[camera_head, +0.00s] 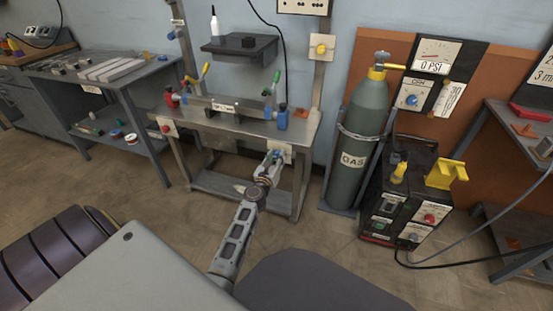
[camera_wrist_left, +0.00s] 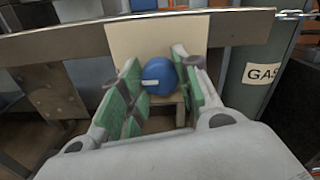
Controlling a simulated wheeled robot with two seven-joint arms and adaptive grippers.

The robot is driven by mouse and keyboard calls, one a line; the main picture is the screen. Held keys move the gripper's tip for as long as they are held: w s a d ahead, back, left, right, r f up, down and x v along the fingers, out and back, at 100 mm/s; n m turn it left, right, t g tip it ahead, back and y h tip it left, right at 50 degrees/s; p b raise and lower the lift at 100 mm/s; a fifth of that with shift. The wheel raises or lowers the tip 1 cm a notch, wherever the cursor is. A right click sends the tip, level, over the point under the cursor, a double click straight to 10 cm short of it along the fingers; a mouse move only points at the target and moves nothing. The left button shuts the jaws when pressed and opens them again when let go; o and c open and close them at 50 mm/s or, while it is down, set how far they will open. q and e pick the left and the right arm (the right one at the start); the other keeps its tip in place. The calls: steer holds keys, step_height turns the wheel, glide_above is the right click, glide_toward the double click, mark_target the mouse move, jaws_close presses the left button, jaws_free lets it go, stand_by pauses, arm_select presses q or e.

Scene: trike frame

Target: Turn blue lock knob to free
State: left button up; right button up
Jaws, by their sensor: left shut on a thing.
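The blue lock knob (camera_wrist_left: 159,76) sits on a cream plate (camera_wrist_left: 150,38) on the front edge of the workbench. A small pale mark shows on its face and lies nearly level in the left wrist view. My left gripper (camera_head: 271,162) reaches the bench front from below in the head view. Its green-padded fingers stand on both sides of the knob and are shut on it. In the head view the knob is mostly hidden by the gripper, and the cream plate (camera_head: 287,148) shows behind it. My right gripper is not in view.
The workbench (camera_head: 235,127) carries clamps and a blue fixture (camera_head: 282,120). A red knob on a plate (camera_head: 165,129) is at its left front. A gas cylinder (camera_head: 358,135) and a welding machine (camera_head: 400,190) stand to the right. Floor left of my arm is clear.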

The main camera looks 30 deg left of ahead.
arm_select(q)
steer(key=o, duration=1.1)
steer(key=shift+c, duration=0.2)
steer(key=shift+m, duration=0.3)
steer(key=shift+m, duration=0.6)
